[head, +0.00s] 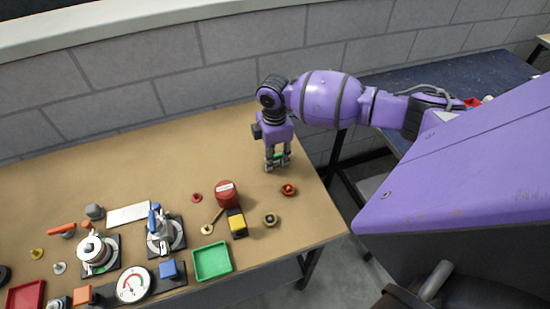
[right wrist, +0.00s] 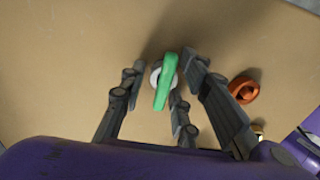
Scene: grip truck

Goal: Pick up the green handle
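The green handle (right wrist: 166,80) is an elongated green piece on a round pale base, standing on the brown tabletop. In the right wrist view it lies between the spread fingers of my right gripper (right wrist: 160,85), with gaps on both sides. In the head view my right gripper (head: 277,162) points down over the far right part of the table, and only a bit of green shows between its fingers. Whether the fingertips are level with the handle is hard to tell. My left gripper is not in view.
An orange-red knob (right wrist: 243,90) stands to the right of the gripper; the head view shows it too (head: 289,189). A red cylinder (head: 227,194), a yellow-black block (head: 237,223) and a green tray (head: 212,261) stand nearer. The table (head: 150,160) is clear toward the wall.

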